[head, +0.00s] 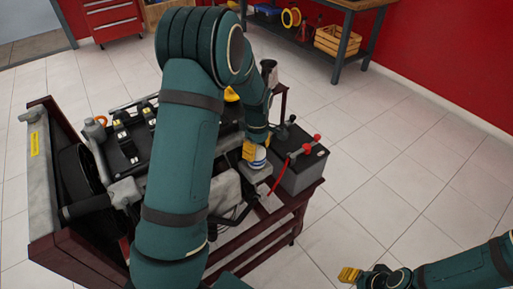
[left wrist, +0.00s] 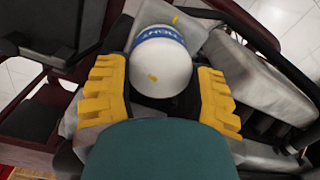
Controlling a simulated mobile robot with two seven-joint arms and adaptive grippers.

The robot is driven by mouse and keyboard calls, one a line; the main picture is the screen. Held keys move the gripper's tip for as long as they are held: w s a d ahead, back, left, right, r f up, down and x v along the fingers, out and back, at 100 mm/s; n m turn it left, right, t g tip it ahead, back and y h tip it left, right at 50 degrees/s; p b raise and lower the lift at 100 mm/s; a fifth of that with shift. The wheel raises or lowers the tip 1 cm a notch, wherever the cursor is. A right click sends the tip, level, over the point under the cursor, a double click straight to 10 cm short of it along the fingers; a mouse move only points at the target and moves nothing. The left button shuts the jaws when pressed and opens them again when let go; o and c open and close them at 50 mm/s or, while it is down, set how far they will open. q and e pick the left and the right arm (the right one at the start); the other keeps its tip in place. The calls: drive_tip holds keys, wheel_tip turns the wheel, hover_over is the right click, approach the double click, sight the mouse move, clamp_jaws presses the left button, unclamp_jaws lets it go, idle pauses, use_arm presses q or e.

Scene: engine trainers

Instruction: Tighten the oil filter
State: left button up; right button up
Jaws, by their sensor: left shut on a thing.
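The oil filter (head: 258,163) is a white cylinder with a blue band, at the right side of the engine trainer (head: 122,145). In the left wrist view the filter (left wrist: 160,70) shows its rounded white end, part of the blue lettered band and small yellow marks. My left gripper (head: 252,153) is shut on the filter, with its yellow fingers (left wrist: 162,95) on opposite sides of it. The filter's seat is hidden. My right gripper (head: 350,274) is at the lower right, away from the trainer; its jaw opening is unclear.
A grey battery (head: 301,170) with red clamps and a red cable stands close right of the filter. The trainer's dark red frame (head: 262,240) runs below. A workbench (head: 345,8) with a wooden crate (head: 337,40) is at the back. The tiled floor at right is clear.

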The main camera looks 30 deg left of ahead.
sight(257, 149)
use_arm(q)
drive_tip(key=m+p, duration=0.1)
drive_tip(key=m, duration=0.3)
drive_tip(key=shift+s+f, duration=0.1)
drive_tip(key=m+p, duration=0.1)
drive_tip(key=m, duration=0.3)
drive_tip(key=shift+m, duration=0.4)
drive_tip(key=o, duration=1)
wheel_tip(257, 149, up, 12)
drive_tip(key=shift+d, duration=0.1)
